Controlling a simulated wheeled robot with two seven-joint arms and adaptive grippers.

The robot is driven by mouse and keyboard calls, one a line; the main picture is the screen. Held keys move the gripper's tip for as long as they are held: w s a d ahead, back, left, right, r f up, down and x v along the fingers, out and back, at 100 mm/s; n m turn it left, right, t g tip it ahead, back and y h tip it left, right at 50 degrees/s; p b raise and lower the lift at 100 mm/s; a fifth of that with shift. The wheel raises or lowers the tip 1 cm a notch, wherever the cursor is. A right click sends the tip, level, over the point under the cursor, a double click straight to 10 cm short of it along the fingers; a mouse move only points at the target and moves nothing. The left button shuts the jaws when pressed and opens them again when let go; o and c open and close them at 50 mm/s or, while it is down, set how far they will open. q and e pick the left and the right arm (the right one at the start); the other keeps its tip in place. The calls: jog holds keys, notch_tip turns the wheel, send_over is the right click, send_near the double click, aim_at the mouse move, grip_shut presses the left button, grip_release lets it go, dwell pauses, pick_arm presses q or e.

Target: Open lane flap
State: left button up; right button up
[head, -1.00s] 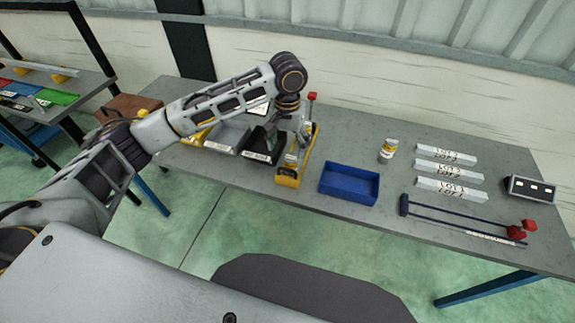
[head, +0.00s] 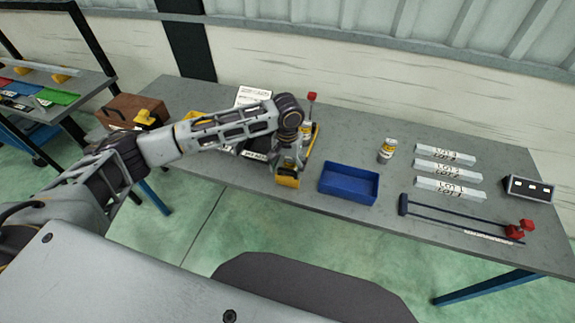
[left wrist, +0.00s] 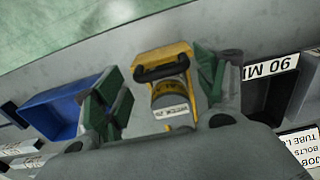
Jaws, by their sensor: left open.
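A yellow fixture (head: 288,181) stands at the table's front edge, left of the blue bin. In the left wrist view, the yellow fixture (left wrist: 150,60) has a black bar-like handle (left wrist: 160,71) and a round part with a white label (left wrist: 168,112). I cannot tell for certain which part is the lane flap. My left gripper (left wrist: 160,88) is open above the fixture, with green-padded fingers on either side of the handle and round part. I see no grip on either. In the head view my left wrist hides most of the fixture. My right gripper is not in view.
A blue bin (head: 349,193) stands just right of the fixture. A red-knobbed lever (head: 312,97) rises behind it. Dark labelled bins (left wrist: 257,95) lie close on the other side. A small jar (head: 387,151), white bars (head: 450,170) and a black rail tool (head: 460,222) lie further right.

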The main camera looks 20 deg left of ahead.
pick_arm(q)
jog(key=shift+c, duration=0.5)
jog(key=c, duration=1.4)
jog(key=shift+f, duration=0.1)
